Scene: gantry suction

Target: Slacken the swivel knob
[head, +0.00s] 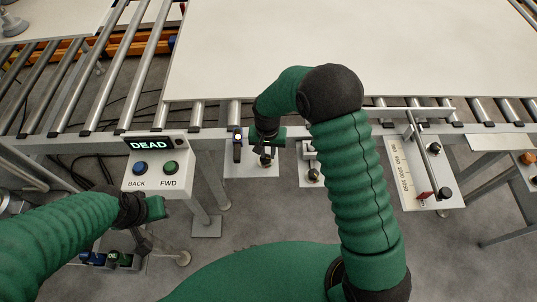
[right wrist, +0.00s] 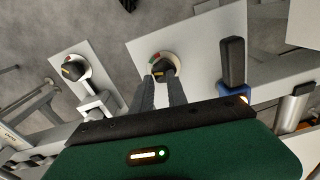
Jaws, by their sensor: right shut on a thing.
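The black knob with a yellow mark (right wrist: 162,68) sits on a pale plate (right wrist: 203,52), over a dial with red and green parts. I read no label naming it the swivel knob. My right gripper (right wrist: 162,79) is shut on this knob, one dark finger on each side. In the head view my right gripper (head: 265,150) is over the same plate (head: 240,170), below the conveyor edge, and its hand partly hides the knob. My left gripper (head: 158,207) is at the lower left, below the control box; its fingers do not show clearly.
A dark lever with a blue base (head: 237,143) stands close beside the held knob. A second plate with a similar knob (head: 313,175) is to the right. A scale plate with a red pointer (head: 424,195) lies farther right. The control box (head: 156,165) reads DEAD.

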